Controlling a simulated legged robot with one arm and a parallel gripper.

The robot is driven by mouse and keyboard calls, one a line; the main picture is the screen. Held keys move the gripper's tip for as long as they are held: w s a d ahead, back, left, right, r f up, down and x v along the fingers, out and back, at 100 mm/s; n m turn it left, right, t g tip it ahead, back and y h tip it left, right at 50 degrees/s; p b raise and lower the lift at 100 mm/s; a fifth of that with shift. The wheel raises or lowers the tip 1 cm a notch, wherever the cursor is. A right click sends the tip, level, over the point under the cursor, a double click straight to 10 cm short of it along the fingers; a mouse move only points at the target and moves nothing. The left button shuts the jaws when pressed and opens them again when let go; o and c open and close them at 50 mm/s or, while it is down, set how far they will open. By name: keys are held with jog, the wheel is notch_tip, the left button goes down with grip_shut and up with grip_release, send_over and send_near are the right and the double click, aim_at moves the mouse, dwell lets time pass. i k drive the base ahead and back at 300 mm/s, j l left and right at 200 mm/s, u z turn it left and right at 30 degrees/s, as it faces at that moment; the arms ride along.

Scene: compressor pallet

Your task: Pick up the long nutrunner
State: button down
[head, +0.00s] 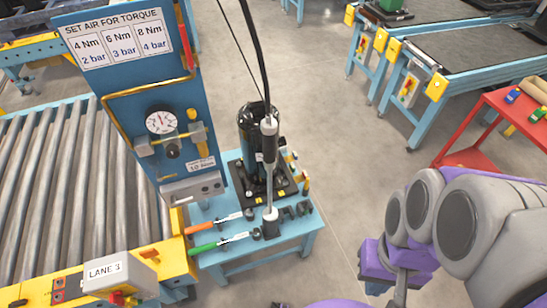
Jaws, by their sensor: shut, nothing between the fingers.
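The long nutrunner (269,148) stands upright at the small blue table, in front of a black cylinder. It has a dark and silver upper body and a thin silver shaft. Its lower end sits in a dark socket or holder (270,226) near the table's front edge. A black hose rises from its top. My purple and grey arm reaches in from the right. My gripper (282,304) seems to show only as a dark tip at the bottom edge, shut and empty, apart from the nutrunner and nearer to me; most of it is cut off.
An orange-handled tool (208,225) and a green-handled tool (210,246) lie on the blue table (300,228). A blue gauge panel (130,80) and roller conveyor (45,180) stand left. A red cart (470,150) is at right. Floor (340,150) right of the table is clear.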

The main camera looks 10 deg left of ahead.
aim_at(268, 125)
jog(key=u, duration=0.85)
jog(key=i+l+u, duration=0.15)
jog(key=l, duration=0.2)
jog(key=k+l, duration=0.15)
jog(key=l, duration=0.15)
jog(key=k+l, duration=0.15)
jog(key=l, duration=0.15)
jog(key=k+j+z, duration=0.25)
jog(key=j, duration=0.15)
jog(key=k+j+z, duration=0.1)
jog(key=j+z, duration=0.15)
jog(key=j, duration=0.15)
